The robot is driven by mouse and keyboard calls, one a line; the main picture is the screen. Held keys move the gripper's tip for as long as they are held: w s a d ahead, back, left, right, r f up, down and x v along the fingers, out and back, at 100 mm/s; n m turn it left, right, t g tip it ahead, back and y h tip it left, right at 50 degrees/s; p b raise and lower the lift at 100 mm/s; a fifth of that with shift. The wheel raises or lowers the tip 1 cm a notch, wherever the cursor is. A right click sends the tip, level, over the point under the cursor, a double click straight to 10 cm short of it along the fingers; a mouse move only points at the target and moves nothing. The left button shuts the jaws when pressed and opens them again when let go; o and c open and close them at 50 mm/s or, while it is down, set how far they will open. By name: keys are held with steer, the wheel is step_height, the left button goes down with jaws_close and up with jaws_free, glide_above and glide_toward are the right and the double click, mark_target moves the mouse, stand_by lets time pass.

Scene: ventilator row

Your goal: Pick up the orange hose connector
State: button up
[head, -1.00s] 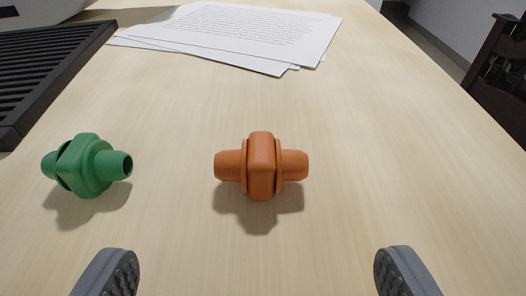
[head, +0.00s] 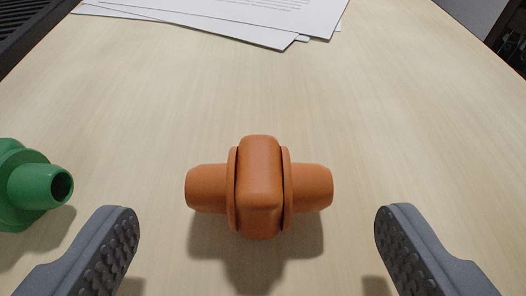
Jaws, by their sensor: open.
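The orange hose connector (head: 260,188) lies on its side on the light wooden table, its two stubs pointing left and right in the head view. It has a thick collar in the middle. My gripper (head: 257,235) is open, with one dark grey ridged finger to the left of the connector and one to the right. The fingers are apart from the connector, with a gap on both sides, and nothing is between them in contact. The fingertips appear slightly nearer to me than the connector.
A green hose connector (head: 30,187) lies at the left edge, partly cut off, close to my left finger. White printed sheets (head: 240,18) lie at the back. A black slatted object (head: 28,25) is at the far left. The table (head: 400,120) is clear behind and right of the orange connector.

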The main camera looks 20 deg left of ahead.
mark_target(264, 213)
steer(key=shift+r+b+x, duration=0.15)
steer(key=shift+b+x, duration=0.1)
steer(key=shift+x, duration=1.05)
steer(key=shift+r+b+x, duration=0.1)
steer(key=shift+b+x, duration=0.15)
steer(key=shift+x, duration=1)
steer(key=shift+w+d, duration=0.1)
steer(key=shift+w, duration=0.05)
steer(key=shift+c, duration=0.3)
steer(key=c, duration=1)
